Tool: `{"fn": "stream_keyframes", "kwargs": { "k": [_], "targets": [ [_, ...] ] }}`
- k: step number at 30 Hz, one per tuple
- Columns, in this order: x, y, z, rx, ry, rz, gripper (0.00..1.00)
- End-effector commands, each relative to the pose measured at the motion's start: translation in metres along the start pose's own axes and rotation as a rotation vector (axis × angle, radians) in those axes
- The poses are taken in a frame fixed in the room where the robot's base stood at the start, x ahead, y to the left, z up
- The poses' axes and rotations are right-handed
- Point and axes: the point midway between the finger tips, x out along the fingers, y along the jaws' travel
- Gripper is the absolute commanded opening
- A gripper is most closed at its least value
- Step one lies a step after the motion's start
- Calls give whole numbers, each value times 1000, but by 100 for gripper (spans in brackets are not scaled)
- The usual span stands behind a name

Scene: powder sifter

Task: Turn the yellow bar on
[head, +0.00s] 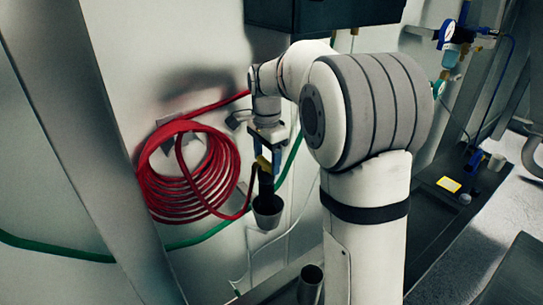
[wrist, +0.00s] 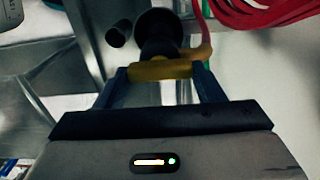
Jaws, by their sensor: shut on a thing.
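The yellow bar (wrist: 162,70) lies crosswise between the two fingers of my gripper (wrist: 164,76) in the wrist view. My gripper is shut on it. In the head view the yellow bar (head: 263,164) shows as a small piece between the fingertips of my gripper (head: 264,162), in front of the wall. A dark pipe with a round cup-like end (head: 267,208) hangs below the bar. In the wrist view this round end (wrist: 160,25) lies just beyond the bar. The bar's exact angle to the pipe is hard to tell.
A coiled red hose (head: 190,175) hangs on the wall left of my gripper. A green hose (head: 60,250) runs along the wall. A metal cylinder (head: 310,284) stands below. A black box (head: 325,14) is above. Gauges (head: 446,32) and blue fittings are at right.

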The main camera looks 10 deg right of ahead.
Motion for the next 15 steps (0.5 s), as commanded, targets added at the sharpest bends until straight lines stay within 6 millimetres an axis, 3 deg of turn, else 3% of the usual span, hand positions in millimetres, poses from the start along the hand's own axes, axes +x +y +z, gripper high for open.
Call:
{"fn": "stream_keyframes", "kwargs": {
  "k": [14,15],
  "targets": [
    [0,0,0,13,1,-2,39],
    [0,0,0,13,1,-2,63]
  ]
}}
